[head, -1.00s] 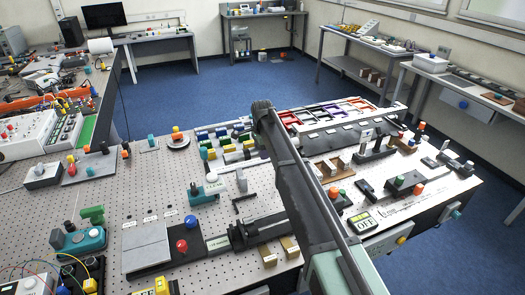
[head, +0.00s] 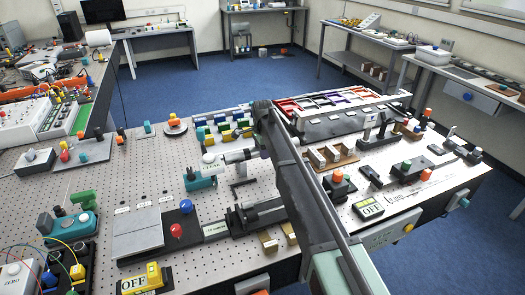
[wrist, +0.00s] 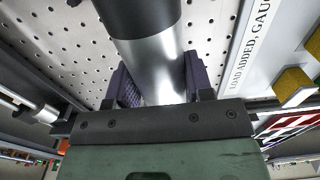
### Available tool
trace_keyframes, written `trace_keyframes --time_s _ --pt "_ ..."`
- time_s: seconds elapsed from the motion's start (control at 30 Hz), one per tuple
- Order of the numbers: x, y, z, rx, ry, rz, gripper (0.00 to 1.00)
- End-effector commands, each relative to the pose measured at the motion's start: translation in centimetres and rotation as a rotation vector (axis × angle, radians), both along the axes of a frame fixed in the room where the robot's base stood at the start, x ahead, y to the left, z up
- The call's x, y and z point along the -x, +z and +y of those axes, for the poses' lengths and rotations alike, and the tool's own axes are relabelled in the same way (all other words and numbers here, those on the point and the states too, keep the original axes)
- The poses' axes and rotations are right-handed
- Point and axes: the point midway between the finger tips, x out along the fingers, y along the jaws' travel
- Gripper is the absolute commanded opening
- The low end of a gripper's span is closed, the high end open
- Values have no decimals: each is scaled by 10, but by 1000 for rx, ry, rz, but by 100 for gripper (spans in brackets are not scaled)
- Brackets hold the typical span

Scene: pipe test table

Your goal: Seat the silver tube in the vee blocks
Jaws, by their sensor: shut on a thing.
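The silver tube (wrist: 158,72) with a black end section is between the purple-lined jaws of my gripper (wrist: 158,88) in the wrist view. The jaws are shut on its bare silver part. In the head view the tube (head: 238,156) appears to stick out to the left of my arm, above the perforated table. The gripper there is mostly hidden behind my arm. Brown notched blocks (head: 326,158) stand right of the arm, and tan blocks (head: 269,243) stand near the front edge. I cannot tell which are the vee blocks.
A teal fixture (head: 200,181) stands just below and left of the tube. A dark clamp-like device (head: 256,215) lies nearer the front. A grey plate (head: 137,232) and red knob (head: 176,230) are at the left. A tray with red and purple parts (head: 318,101) is behind.

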Motion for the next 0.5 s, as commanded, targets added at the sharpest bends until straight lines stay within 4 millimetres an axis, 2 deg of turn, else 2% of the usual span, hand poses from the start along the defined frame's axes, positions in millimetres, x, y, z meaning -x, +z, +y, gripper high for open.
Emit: trace_keyframes --time_s 0.5 --pt "0 -4 0 0 0 0 10"
